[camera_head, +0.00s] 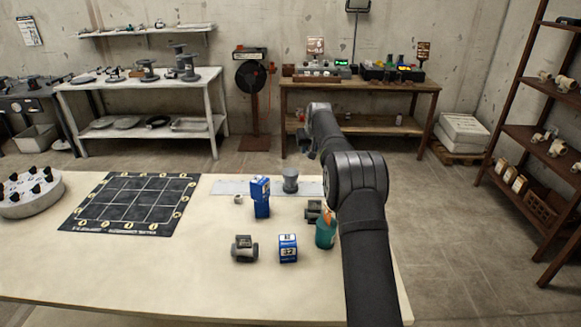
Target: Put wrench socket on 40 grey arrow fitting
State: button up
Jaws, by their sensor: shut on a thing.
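My gripper (304,146) is at the far end of my arm, above the back of the table, small and partly covered by my wrist. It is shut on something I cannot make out. A grey cylinder with a wider top (290,179) stands on a pale strip (232,187), below and slightly left of my gripper; I cannot tell if it is the wrench socket. A dark grey fitting (244,249) lies on the table's front middle. Another grey fitting (313,210) is partly behind my arm. No 40 or arrow mark is readable on either.
A blue box (261,203) with another on top, a blue-white box (288,248), a teal-orange bottle (325,233) and a small pale ring (238,199) stand on the table (120,270). A black grid mat (130,204) lies left. The front left is clear.

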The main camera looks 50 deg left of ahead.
jog(key=s+a+f, duration=0.1)
jog(key=a, duration=0.1)
jog(key=s+a+f, duration=0.1)
jog(key=a+f, duration=0.1)
jog(key=s+a+f, duration=0.1)
jog(key=a, duration=0.2)
jog(key=shift+f, duration=2.35)
jog(key=shift+f, duration=0.15)
jog(key=o, duration=1)
jog(key=shift+s+d+r, duration=0.1)
jog(key=shift+s+r, duration=0.05)
jog(key=shift+r, duration=0.4)
jog(key=v, duration=1.1)
